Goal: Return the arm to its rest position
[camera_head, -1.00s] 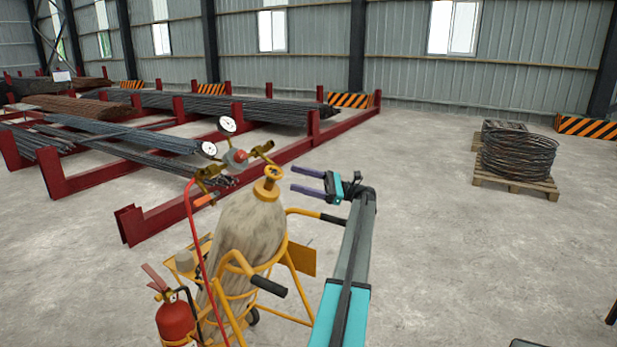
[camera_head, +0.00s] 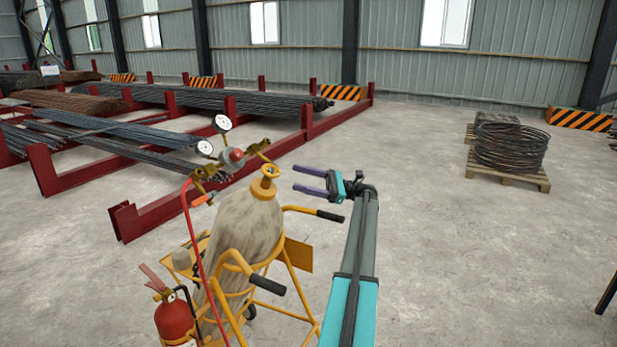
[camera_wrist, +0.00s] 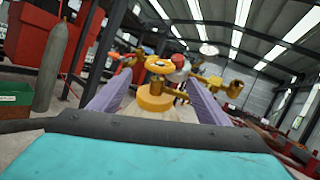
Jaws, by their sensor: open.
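My gripper (camera_head: 311,181) is open and empty, its two purple fingers pointing left in the head view. It is in the air just right of the gas cylinder (camera_head: 247,228), which stands tilted in a yellow cart (camera_head: 297,255). In the wrist view the fingers (camera_wrist: 155,100) spread either side of the cylinder's yellow valve top (camera_wrist: 155,97), with a visible gap to each. My teal and grey arm reaches up from the bottom of the head view.
A red fire extinguisher (camera_head: 174,318) hangs at the cart's left. Red racks (camera_head: 165,213) with rebar fill the left and back. Coiled wire (camera_head: 510,147) lies on a pallet (camera_head: 507,176) at the right. The floor between is clear.

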